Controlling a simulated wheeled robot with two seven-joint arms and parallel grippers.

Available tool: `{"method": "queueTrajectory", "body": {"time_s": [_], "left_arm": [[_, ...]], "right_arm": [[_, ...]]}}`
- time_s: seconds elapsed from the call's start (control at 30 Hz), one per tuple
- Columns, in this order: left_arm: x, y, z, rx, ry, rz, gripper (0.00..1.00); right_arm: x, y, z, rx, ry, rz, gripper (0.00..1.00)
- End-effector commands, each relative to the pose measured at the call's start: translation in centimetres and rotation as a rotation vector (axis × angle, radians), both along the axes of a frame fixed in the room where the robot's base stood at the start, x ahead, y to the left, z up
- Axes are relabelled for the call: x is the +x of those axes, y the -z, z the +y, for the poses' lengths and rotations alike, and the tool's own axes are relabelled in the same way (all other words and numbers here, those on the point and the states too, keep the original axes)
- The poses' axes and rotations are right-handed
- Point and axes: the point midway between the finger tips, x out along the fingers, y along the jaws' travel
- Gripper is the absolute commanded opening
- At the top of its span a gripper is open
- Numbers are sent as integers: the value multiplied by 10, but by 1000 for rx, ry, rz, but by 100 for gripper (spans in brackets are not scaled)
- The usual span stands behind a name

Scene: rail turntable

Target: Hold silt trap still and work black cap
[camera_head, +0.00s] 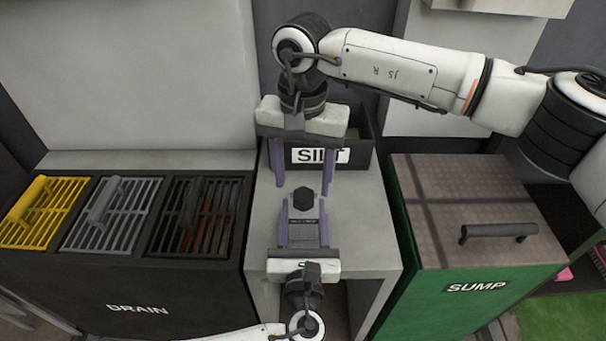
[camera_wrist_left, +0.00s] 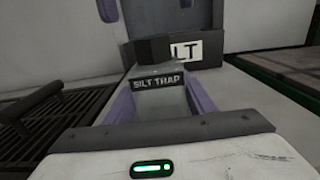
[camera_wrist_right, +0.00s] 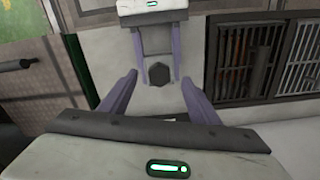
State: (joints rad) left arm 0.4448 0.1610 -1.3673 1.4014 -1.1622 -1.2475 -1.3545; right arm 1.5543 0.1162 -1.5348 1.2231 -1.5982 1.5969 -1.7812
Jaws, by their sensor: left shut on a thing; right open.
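The silt trap (camera_head: 304,230) is a grey block with a name label, standing on the pale bench; it also shows in the left wrist view (camera_wrist_left: 160,98). Its hexagonal black cap (camera_head: 303,197) sits on its far end and shows in the right wrist view (camera_wrist_right: 159,74). My left gripper (camera_head: 303,212) is shut on the silt trap, one purple finger along each side. My right gripper (camera_head: 304,187) comes from the far side, open and empty. Its fingers are spread to either side of the cap, apart from it.
A black bin (camera_head: 361,155) labelled SILT stands behind, partly hidden by my right gripper. A black DRAIN unit (camera_head: 133,290) with yellow, grey and dark grates is at left. A green SUMP box (camera_head: 428,300) with a handled lid (camera_head: 480,190) is at right. The bench beside the trap is clear.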

Motion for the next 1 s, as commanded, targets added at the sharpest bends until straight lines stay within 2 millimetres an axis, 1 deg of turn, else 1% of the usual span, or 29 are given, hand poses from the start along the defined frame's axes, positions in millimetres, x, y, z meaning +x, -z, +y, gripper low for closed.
{"method": "queueTrajectory", "body": {"time_s": [0.03, 0.1, 0.23, 0.63, 1.0], "left_arm": [[0, 1, 0, 1, 0, 2, 10], [0, 1, 0, 1, 0, 2, 10], [0, 1, 0, 0, 1, 2, 10], [0, 1, 0, 0, 1, 1, 10], [0, 1, 0, 0, 1, 1, 10]], "right_arm": [[0, 0, -1, 0, -70, 0, 56], [0, 0, -2, 0, -157, 0, 56], [0, 0, -2, 0, -247, 0, 56], [-1, 2, -2, 0, -255, 0, 56], [-1, 23, -2, -1, -255, 2, 56]]}}
